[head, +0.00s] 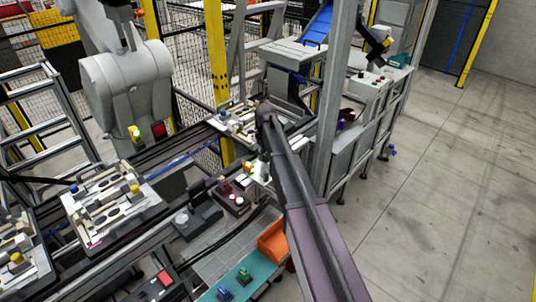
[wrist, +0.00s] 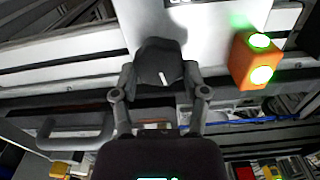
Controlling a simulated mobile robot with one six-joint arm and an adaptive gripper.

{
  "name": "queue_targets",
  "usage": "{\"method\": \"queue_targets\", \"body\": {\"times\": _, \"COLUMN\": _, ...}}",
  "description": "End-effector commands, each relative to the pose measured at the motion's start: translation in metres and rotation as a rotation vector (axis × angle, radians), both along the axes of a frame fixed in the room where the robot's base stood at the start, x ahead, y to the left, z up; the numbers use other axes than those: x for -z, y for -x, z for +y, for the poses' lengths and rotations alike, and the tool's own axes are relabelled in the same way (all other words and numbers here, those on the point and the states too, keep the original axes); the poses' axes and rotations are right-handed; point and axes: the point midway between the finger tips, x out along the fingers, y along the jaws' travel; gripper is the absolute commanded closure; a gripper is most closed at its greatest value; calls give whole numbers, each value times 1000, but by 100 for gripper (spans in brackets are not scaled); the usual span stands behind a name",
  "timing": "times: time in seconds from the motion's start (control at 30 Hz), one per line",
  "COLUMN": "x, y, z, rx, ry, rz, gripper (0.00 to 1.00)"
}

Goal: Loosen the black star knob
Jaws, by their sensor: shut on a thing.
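The black star knob (wrist: 160,62) is in the upper middle of the wrist view, dark with a short white mark on its face. It sits in front of a pale panel (wrist: 215,28). My gripper (wrist: 160,82) has its two fingers on either side of the knob and is shut on it. In the head view my dark arm reaches from the bottom up to the fixtures, and my gripper (head: 264,170) is small there, beside the pale panel. The knob cannot be made out in the head view.
An orange box with lit green buttons (wrist: 257,62) is close to the right of the knob; it also shows in the head view (head: 248,168). A grey handle (wrist: 75,132) is at lower left. Pallets with fixtures (head: 112,200) stand on the conveyor.

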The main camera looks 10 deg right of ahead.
Motion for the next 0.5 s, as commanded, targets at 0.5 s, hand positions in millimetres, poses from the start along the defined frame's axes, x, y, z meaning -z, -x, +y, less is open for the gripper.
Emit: {"method": "queue_targets", "body": {"times": 0.5, "x": 0, "y": 4, "z": -2, "rx": -193, "ry": 6, "rz": 8, "gripper": 90}}
